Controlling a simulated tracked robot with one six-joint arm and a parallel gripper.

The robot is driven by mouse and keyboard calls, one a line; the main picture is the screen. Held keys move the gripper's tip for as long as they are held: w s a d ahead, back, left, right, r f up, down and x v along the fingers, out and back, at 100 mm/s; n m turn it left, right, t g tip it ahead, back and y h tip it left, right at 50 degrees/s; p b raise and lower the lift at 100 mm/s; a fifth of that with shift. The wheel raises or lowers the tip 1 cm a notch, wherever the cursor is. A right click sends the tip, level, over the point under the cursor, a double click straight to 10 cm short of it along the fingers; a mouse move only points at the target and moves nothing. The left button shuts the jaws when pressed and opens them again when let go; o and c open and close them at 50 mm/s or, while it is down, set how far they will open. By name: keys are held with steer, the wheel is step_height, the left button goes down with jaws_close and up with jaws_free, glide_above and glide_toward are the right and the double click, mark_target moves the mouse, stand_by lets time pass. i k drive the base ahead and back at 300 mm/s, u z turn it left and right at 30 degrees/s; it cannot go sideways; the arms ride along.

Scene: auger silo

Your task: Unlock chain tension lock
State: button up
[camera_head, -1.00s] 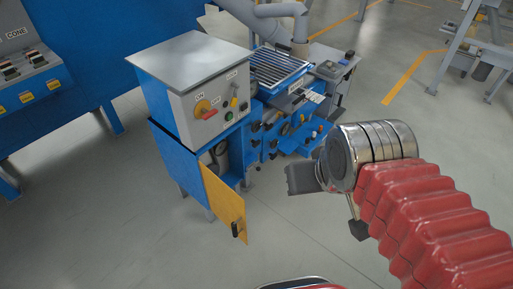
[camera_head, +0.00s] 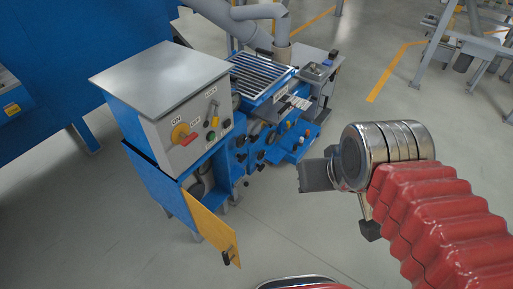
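A blue machine with a grey control box (camera_head: 180,110) stands left of centre. Its front has a yellow and red rotary switch (camera_head: 183,134), a lever and small buttons. A yellow door (camera_head: 211,228) hangs open below the box, with a dark handle near its lower end. Several small knobs and handles (camera_head: 270,138) line the machine's side; I cannot tell which is the chain tension lock. My gripper (camera_head: 314,175) shows only partly at the end of my red arm, right of the machine and apart from it. Its fingers are not clear.
A barred tray (camera_head: 262,72) and grey pipes (camera_head: 262,12) sit at the machine's back. A larger blue machine (camera_head: 50,60) stands at the far left. A grey metal frame (camera_head: 440,50) is at the upper right. The grey floor at the right (camera_head: 460,130) is clear.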

mark_target(243, 158)
steer(key=i, duration=1.15)
steer(key=u, duration=0.45)
